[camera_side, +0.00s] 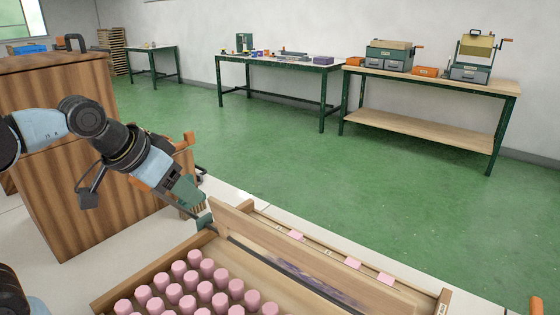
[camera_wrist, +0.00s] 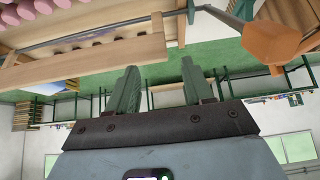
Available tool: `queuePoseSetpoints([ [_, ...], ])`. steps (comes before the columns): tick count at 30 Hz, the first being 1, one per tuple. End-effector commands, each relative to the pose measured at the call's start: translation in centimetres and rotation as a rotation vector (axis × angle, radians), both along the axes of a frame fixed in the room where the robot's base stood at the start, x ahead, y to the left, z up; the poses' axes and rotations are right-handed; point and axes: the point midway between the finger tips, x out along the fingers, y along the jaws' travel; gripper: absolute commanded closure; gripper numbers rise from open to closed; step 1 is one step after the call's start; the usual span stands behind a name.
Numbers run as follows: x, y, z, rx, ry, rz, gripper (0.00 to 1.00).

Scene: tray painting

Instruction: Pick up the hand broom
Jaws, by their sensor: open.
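I cannot make out a hand broom for certain. An orange block-like piece with a grey shaft (camera_wrist: 268,40) shows at upper right in the wrist view, apart from the fingers. Small pale ribbed bits (camera_side: 199,208) show by the fingertips in the side view; I cannot tell what they belong to.
Rows of pink cylinders (camera_side: 188,303) fill the tray. An upright board (camera_side: 262,243) and a dark rod (camera_side: 285,274) run along its far side. A wooden cabinet (camera_side: 70,215) stands left behind my arm. Workbenches (camera_side: 430,82) stand far off across open green floor.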

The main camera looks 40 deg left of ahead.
Motion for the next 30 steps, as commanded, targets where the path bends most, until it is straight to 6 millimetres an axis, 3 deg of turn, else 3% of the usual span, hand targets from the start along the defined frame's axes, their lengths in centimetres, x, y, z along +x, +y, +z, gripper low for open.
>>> queuePoseSetpoints([
  [4, 0.0, 0.0, 3.5, 0.000, 0.000, 0.000, 0.49],
  [14, 3.3, 3.1, 5.9, 0.041, 0.132, 0.018, 0.49],
  [22, 7.6, 7.7, 7.2, 0.063, 0.295, 0.025, 0.49],
  [30, 11.5, 13.5, 6.3, 0.049, 0.462, 0.021, 0.49],
])
